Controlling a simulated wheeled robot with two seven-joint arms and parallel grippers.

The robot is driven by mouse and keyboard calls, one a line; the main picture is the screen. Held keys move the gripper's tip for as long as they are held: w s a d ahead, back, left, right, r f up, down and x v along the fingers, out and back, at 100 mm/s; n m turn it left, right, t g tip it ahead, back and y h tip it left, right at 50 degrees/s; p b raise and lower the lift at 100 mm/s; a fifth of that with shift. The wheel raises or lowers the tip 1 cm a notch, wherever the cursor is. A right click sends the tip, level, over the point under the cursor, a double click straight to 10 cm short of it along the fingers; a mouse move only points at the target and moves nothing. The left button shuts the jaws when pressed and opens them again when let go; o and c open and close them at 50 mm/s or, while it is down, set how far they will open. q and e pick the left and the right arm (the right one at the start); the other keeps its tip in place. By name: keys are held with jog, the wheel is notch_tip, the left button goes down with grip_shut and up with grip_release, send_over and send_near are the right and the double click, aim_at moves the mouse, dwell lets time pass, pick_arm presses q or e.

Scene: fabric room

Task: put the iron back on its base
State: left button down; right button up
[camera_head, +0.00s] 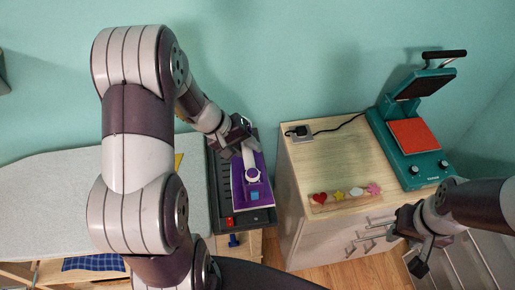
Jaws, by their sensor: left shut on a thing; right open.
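The iron (240,191) is purple with a white handle part and a small blue button. It lies over a dark grey base (264,216) at the right end of the ironing board. My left gripper (239,147) is shut on the iron at its far end. From this view I cannot tell whether the iron rests fully on the base or hovers just above it. My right gripper (418,255) is open and empty, in front of the wooden cabinet, away from the iron.
The grey ironing board (60,195) stretches left. A wooden cabinet (345,150) on the right carries a teal heat press (405,135), a plug with a black cable (299,131) and a strip of coloured shapes (344,196). A gap separates cabinet and board.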

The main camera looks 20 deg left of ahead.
pick_arm(q)
jog(key=a, duration=0.1)
jog(key=w+a+f, duration=0.1)
jog(key=a, duration=0.1)
jog(key=w+a+f+p, duration=0.1)
jog(key=shift+a+f, duration=0.15)
jog(key=shift+f, duration=0.05)
jog(key=shift+w+a+f, duration=0.1)
jog(key=shift+a+f, duration=0.25)
jog(key=shift+f, duration=0.1)
notch_tip(320, 180, down, 3)
jog(key=shift+f+p, duration=0.2)
jog(key=shift+p, duration=0.4)
jog(key=shift+f, duration=0.2)
